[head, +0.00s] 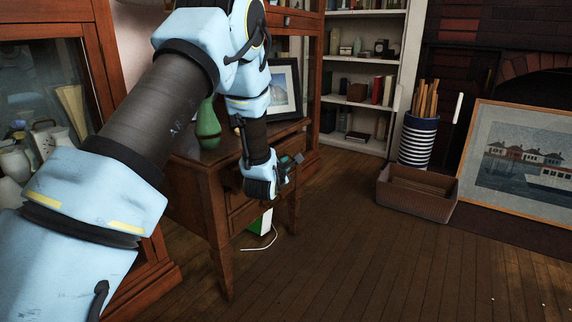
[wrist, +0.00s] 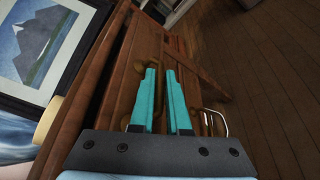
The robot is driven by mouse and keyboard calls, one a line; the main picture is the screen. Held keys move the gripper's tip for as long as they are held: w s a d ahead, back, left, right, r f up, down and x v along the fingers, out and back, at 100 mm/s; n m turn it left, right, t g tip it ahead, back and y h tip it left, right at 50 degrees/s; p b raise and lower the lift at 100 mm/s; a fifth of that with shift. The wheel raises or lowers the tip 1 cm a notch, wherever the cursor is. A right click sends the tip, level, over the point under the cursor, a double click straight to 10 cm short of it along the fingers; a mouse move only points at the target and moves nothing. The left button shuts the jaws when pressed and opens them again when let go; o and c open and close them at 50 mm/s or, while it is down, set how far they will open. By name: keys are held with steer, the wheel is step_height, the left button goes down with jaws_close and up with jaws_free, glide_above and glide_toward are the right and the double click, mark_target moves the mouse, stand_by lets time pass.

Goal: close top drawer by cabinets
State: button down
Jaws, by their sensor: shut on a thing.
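A small wooden table with drawers (head: 210,185) stands between the glass-front cabinets. Its top drawer front (head: 236,197) is partly hidden by my arm; how far it stands out is hard to tell. My gripper (head: 293,163) is at the drawer side of the table, below the tabletop edge. In the wrist view its two teal fingers (wrist: 164,98) are nearly together, with their tips against the drawer front (wrist: 128,75). They are shut on the drawer handle, which is mostly hidden between them.
A green vase (head: 208,125) and a framed mountain picture (head: 284,90) stand on the table. A brown bin (head: 418,195), a striped holder (head: 417,140) and a leaning harbour picture (head: 520,155) are at right. A green-and-white box (head: 266,222) and white cable lie underneath. The floor in front is clear.

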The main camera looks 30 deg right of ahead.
steer(key=shift+w+a, duration=0.4)
steer(key=shift+w, duration=0.3)
steer(key=shift+w+a, duration=0.35)
steer(key=shift+w, duration=0.35)
steer(key=shift+w+a, duration=0.4)
steer(key=shift+w, duration=0.3)
steer(key=c, duration=0.9)
jaws_free()
steer(key=p+v, duration=0.2)
steer(key=v, duration=0.9)
steer(key=shift+p, duration=0.4)
